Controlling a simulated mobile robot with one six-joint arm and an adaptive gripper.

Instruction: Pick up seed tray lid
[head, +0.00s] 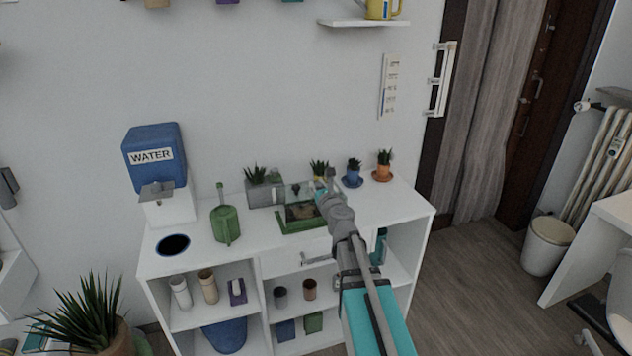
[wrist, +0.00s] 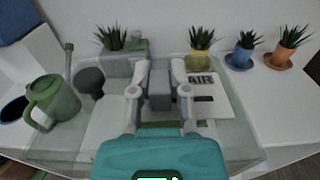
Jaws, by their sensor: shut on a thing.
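The seed tray lid is a clear, see-through cover (wrist: 60,145); in the wrist view it spreads wide under my gripper (wrist: 163,68). My gripper's two fingers are closed around a grey block at the lid's middle. In the head view the lid (head: 298,190) shows faintly beside my gripper (head: 325,190), over the green seed tray (head: 287,229). The tray sits on the white desk top with dark contents. Part of the tray is hidden behind my arm. I cannot tell how large the gap between lid and tray is.
A green watering can (head: 226,224) and a blue water dispenser (head: 154,158) stand left on the white shelf desk (head: 400,210). A grey planter (head: 264,192), a blue pot (head: 353,175) and an orange pot (head: 383,168) stand along the back. The desk's front right is clear.

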